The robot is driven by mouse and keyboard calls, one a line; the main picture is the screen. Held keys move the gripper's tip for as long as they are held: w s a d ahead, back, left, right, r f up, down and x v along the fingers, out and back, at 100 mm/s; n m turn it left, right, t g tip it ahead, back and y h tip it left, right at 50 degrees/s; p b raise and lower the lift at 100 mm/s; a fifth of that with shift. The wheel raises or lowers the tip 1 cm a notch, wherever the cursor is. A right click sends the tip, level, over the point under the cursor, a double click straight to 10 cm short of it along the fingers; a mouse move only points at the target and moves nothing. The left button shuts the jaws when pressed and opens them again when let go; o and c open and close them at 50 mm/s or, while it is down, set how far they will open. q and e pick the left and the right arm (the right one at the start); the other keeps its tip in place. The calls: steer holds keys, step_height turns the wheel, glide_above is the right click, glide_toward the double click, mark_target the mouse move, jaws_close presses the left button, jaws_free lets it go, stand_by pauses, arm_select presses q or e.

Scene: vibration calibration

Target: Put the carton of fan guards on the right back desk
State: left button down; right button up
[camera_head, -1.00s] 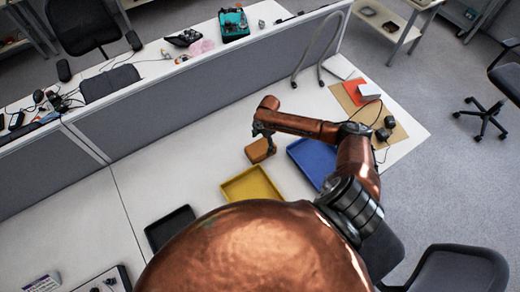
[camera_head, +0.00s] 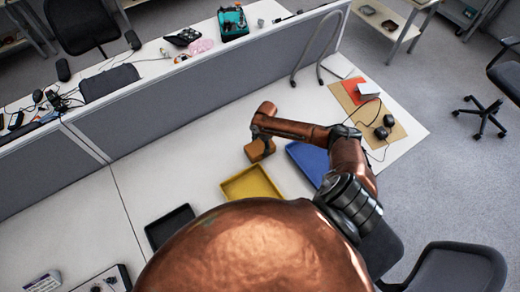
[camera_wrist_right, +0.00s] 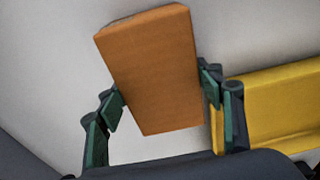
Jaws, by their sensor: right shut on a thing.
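The carton of fan guards is a small orange-brown box (camera_head: 257,152) near the middle of the white desk in the head view. It also fills the middle of the right wrist view (camera_wrist_right: 155,70), between the fingers. My right gripper (camera_head: 263,137) is shut on the carton, with one green-padded finger on each side of it in the wrist view (camera_wrist_right: 163,92). I cannot tell whether the carton is touching the desk or just above it. The back desk (camera_head: 150,60) stands behind a grey divider. My left gripper is out of view.
A yellow tray (camera_head: 238,187), a blue tray (camera_head: 300,150) and a black tray (camera_head: 158,236) lie on the near desk. A grey divider (camera_head: 215,88) separates it from the back desk. A teal box (camera_head: 232,20), a pink item (camera_head: 202,46) and black devices occupy the back desk.

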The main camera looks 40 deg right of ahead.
steer(key=c, duration=0.9)
steer(key=shift+o, duration=0.2)
steer(key=shift+r, duration=0.1)
steer(key=shift+d+r, duration=0.1)
steer(key=shift+r, duration=0.45)
steer(key=s+a+r, duration=0.9)
steer(key=s+r, duration=0.1)
steer(key=r, duration=0.1)
steer(key=shift+s+r+b, duration=0.35)
steer(key=shift+s+r, duration=0.05)
steer(key=w+a+r+m+t+h+b, duration=0.1)
steer(key=w+a+r+m+b, duration=0.6)
steer(key=w+a+r+m, duration=0.5)
step_height(320, 180, up, 3)
steer(key=m, duration=0.4)
steer(key=shift+a+m+b, duration=0.25)
steer(key=shift+m+b, duration=0.1)
steer(key=shift+m, duration=0.05)
